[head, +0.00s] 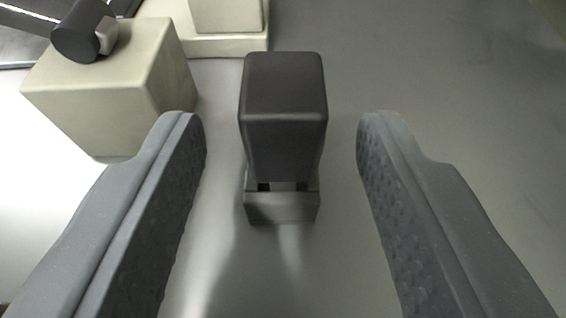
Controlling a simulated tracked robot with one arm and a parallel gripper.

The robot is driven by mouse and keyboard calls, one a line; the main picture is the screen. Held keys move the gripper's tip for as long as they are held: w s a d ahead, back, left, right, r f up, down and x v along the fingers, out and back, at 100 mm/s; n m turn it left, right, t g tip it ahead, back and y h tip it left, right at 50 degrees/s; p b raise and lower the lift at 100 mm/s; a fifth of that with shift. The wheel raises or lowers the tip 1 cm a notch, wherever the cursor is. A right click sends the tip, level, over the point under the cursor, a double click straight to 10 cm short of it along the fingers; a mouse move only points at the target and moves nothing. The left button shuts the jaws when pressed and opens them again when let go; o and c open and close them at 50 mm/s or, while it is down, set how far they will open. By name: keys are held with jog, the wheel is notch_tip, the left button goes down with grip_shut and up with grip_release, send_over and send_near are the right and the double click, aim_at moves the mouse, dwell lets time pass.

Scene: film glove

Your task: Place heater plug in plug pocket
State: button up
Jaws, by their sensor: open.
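A dark, upright block with rounded edges, which looks like the heater plug (284,120), stands in the middle of the head view. Its lower end sits in or just behind a small grey metal holder (281,208) with dark slots, which may be the plug pocket; the exact fit is hidden. My gripper (281,140) is open, with one grey textured finger on each side of the dark block. There is a clear gap between the block and both fingers.
A cream block (105,85) stands close beyond the left finger, with a dark cylindrical part (80,35) on top. Another cream stepped block (225,25) stands behind the plug. The grey surface (450,90) at right is clear.

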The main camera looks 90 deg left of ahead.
jog(key=p+v, duration=0.1)
jog(key=v, duration=0.7)
jog(key=shift+d+r, duration=0.1)
jog(key=shift+d, duration=0.15)
jog(key=shift+r, duration=0.1)
